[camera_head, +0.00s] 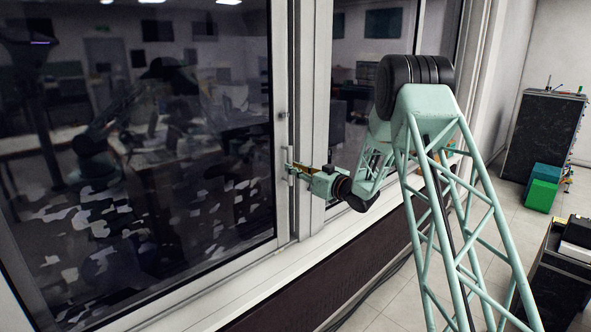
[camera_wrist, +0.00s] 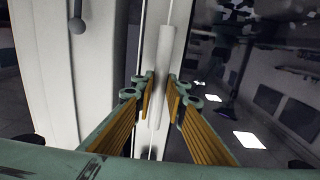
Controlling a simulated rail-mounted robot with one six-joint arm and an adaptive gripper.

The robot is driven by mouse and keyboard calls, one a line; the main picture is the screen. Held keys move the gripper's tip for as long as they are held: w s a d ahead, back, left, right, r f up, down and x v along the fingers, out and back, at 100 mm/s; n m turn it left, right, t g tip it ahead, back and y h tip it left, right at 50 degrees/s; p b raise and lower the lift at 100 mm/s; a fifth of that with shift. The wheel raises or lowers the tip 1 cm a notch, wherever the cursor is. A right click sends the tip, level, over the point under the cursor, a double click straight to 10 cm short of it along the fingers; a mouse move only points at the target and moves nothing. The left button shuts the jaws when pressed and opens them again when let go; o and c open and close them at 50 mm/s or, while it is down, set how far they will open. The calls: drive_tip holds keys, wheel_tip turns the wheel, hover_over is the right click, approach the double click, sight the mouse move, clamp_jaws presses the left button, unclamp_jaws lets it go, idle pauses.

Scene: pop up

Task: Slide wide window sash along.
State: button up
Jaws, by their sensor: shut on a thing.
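The wide window sash (camera_head: 283,75) has a white frame around a large dark pane that fills the left of the head view. A slim white upright handle (camera_head: 291,180) is on its right stile. My gripper (camera_head: 293,168) is at this handle, reaching in from the right. In the wrist view the handle (camera_wrist: 165,65) stands between the two yellow-padded fingers of my gripper (camera_wrist: 162,88), which are shut on it. The pane (camera_wrist: 255,80) shows at right in the wrist view. The fingertips' contact with the handle is small and partly hidden.
A fixed white window post (camera_head: 316,90) stands just right of the sash, with another pane (camera_head: 365,60) beyond. A white sill (camera_head: 240,275) runs below. A dark cabinet (camera_head: 545,135) and a green box (camera_head: 541,195) stand at far right on open floor.

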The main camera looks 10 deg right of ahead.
drive_tip(key=s+a+b, duration=0.2)
drive_tip(key=s+a, duration=0.2)
drive_tip(key=a, duration=0.2)
drive_tip(key=o, duration=0.8)
drive_tip(key=shift+s+a, duration=0.1)
drive_tip(key=shift+o, duration=0.6)
drive_tip(key=v, duration=1.2)
idle(0.4)
drive_tip(key=shift+r, duration=0.15)
